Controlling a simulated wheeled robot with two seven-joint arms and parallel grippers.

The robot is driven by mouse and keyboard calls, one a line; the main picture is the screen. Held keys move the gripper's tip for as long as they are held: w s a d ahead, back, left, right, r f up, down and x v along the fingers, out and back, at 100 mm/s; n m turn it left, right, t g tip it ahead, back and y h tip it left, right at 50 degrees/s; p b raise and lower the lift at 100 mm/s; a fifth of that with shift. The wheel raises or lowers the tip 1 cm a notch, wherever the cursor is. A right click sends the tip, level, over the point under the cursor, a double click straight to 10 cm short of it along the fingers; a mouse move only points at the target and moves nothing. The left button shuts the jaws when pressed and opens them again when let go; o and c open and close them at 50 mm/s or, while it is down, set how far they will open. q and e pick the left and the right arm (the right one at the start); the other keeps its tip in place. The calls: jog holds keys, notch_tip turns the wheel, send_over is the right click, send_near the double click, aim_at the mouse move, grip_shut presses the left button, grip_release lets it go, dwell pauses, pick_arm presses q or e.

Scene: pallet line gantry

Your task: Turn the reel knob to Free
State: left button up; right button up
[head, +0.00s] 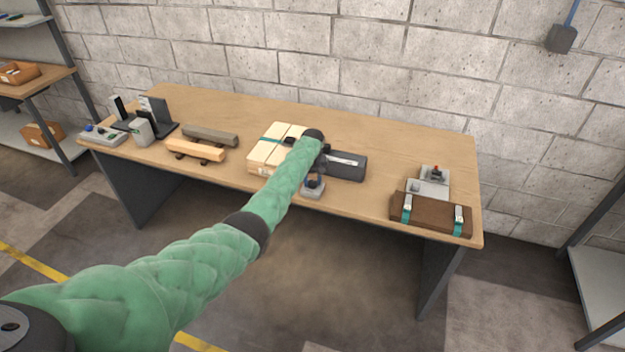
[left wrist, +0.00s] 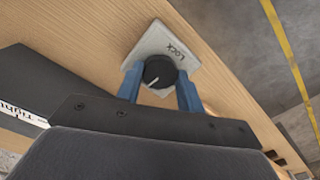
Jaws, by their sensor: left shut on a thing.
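The reel knob (left wrist: 160,72) is a round black knob with a white pointer line, on a light grey square plate (left wrist: 152,42) marked LOCK. In the left wrist view the pointer aims to the lower left, away from the LOCK word. No Free mark is visible. My left gripper (left wrist: 160,84) has its blue fingers on both sides of the knob and is shut on it. In the head view the knob (head: 314,182) and its plate (head: 312,191) sit at the table's front edge, below the end of my left arm. My right gripper is not in view.
A dark box (head: 347,168) with a white label stands right beside the knob. Pale strapped boxes (head: 265,157) lie to the left on the wooden table (head: 400,135). A brown case (head: 430,215) and a grey switch box (head: 428,184) are at the right end.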

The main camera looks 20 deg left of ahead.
pick_arm(q)
jog(key=shift+r+n, duration=0.15)
jog(key=shift+n, duration=0.35)
jog(key=shift+w+n, duration=0.1)
jog(key=shift+n, duration=0.2)
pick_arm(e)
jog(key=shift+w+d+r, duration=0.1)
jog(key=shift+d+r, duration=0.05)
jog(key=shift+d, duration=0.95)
